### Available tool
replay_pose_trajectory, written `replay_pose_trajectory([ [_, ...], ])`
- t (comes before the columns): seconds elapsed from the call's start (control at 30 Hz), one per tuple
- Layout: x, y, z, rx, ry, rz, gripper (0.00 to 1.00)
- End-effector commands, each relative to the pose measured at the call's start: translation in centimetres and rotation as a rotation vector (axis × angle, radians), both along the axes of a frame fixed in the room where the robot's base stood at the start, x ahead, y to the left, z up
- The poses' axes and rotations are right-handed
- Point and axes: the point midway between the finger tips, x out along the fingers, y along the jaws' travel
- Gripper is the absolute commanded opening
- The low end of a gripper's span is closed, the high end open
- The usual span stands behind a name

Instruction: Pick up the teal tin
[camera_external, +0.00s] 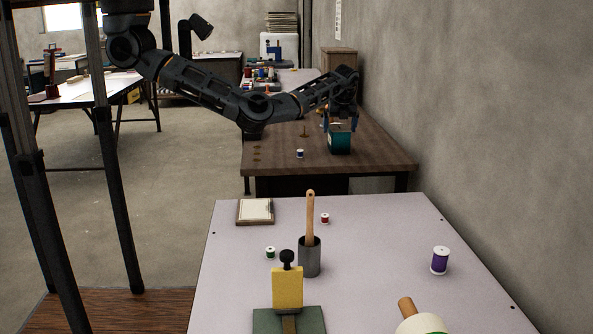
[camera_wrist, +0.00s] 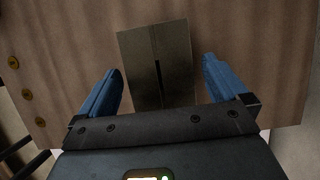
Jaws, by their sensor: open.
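The teal tin (camera_external: 340,142) stands upright on the brown wooden table. In the wrist view, the tin's brownish-grey top with a dark slot (camera_wrist: 150,50) shows between the blue fingers. My gripper (camera_external: 341,122) is over the tin, pointing down, and its fingers reach to about the tin's upper part. In the wrist view my gripper (camera_wrist: 161,66) is open, with one finger on each side of the tin and a visible gap to both sides. The tin's lower part is hidden in the wrist view.
A small blue-and-white spool (camera_external: 300,153) stands left of the tin. A brass-coloured piece (camera_external: 305,132) stands behind the spool. Brass discs (camera_wrist: 27,95) lie near the table's left edge. The wooden table (camera_external: 385,158) runs along a grey wall on the right. A pale table (camera_external: 375,235) stands nearer.

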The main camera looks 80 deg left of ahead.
Motion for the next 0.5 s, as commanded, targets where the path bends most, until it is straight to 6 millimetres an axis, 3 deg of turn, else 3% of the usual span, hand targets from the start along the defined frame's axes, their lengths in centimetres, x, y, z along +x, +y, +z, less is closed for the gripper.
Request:
replay_pose_trajectory([
  [0.13, -0.01, 0.56, -1.35, 0.0, 0.0, 0.0, 1.0],
  [0.4, -0.03, 0.68, -1.56, 0.0, 0.0, 0.0, 1.0],
  [0.5, -0.03, 0.67, -1.55, 0.0, 0.0, 0.0, 0.9],
])
